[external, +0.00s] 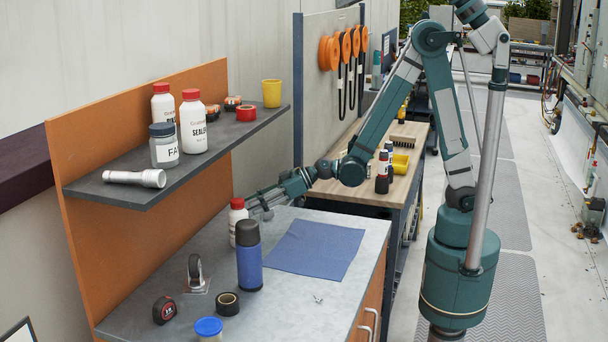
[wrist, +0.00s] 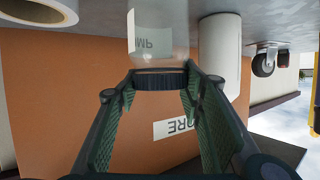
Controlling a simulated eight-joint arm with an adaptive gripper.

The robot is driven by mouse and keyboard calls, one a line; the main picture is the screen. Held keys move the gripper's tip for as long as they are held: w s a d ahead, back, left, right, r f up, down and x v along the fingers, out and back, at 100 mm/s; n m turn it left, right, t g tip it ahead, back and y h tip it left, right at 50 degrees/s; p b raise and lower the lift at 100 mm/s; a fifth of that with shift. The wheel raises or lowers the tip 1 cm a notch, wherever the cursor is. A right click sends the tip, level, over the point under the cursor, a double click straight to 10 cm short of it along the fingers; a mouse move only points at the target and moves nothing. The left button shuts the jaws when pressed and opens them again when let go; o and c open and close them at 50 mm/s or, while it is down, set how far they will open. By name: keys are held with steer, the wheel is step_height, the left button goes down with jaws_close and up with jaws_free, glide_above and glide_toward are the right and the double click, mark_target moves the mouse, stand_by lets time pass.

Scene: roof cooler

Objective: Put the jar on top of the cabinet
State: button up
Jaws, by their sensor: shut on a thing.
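My gripper (wrist: 158,88) reaches low over the grey worktop (external: 170,290) near the orange back panel. Its fingers are shut on the dark lid (wrist: 160,80) of a clear jar with a pale label (wrist: 155,42). The wrist view is upside down, so the jar is upright; I cannot tell whether its base touches the worktop. In the external view the held jar and fingertips are hidden behind a white red-capped bottle (external: 238,215). The worktop tops a cabinet with orange fronts (external: 372,300). A similar glass jar (external: 164,150) stands on the shelf.
A blue bottle (external: 249,265), tape roll (external: 228,304), tape measure (external: 164,310), caster (external: 195,270) and blue-lidded container (external: 208,328) stand on the worktop. A blue mat (external: 315,249) lies clear. The grey shelf (external: 225,140) overhangs, holding bottles, a flashlight (external: 134,178) and a yellow cup (external: 271,93).

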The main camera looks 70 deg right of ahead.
steer(key=shift+f, duration=0.1)
steer(key=o, duration=1.2)
steer(key=shift+r, duration=0.2)
steer(key=shift+p+v, duration=1.25)
steer(key=shift+v, duration=4.75)
